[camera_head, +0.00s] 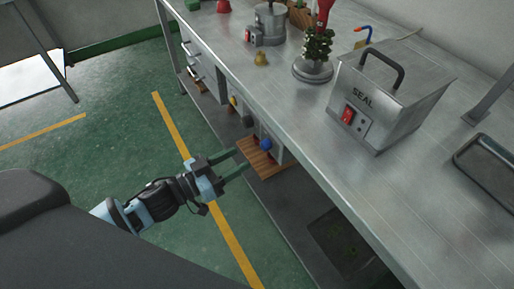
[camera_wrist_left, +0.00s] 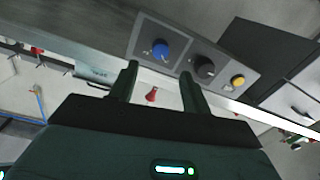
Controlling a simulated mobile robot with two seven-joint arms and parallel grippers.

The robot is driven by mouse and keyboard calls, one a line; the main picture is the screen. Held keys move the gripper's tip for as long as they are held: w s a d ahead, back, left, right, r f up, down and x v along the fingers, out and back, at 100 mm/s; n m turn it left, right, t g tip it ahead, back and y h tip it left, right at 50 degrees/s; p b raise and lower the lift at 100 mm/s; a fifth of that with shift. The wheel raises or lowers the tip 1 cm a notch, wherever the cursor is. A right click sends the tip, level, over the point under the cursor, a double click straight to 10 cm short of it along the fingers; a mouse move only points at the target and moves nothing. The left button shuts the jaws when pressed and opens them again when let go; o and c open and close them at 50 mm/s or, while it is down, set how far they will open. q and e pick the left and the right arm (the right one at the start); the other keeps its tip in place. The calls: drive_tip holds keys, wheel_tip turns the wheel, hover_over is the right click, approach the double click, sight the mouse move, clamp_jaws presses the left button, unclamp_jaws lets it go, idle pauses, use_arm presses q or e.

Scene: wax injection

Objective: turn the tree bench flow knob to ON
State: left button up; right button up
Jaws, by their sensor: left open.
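A grey control panel (camera_wrist_left: 183,60) under the bench edge carries a blue knob (camera_wrist_left: 160,49), a black knob (camera_wrist_left: 204,67) and a yellow button (camera_wrist_left: 238,81). The head view also shows the blue knob (camera_head: 266,144), the black knob (camera_head: 247,121) and the yellow button (camera_head: 233,101). I cannot read which one is the tree bench flow knob or its setting. My left gripper (camera_head: 240,159) is open and empty, with its fingers pointing at the panel, just short of the blue knob. In the left wrist view its fingers (camera_wrist_left: 160,72) stand on either side of the blue knob's line. My right gripper is not in view.
The metal bench (camera_head: 420,150) runs along the right, its front edge above my left gripper. On it stand a SEAL box (camera_head: 385,95), a wax tree on a round base (camera_head: 313,70) and a metal pot (camera_head: 270,22). The green floor (camera_head: 110,130) to the left is clear.

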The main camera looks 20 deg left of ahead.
sight(262, 146)
use_arm(q)
drive_tip(key=shift+x, duration=3.6)
drive_tip(key=c, duration=1)
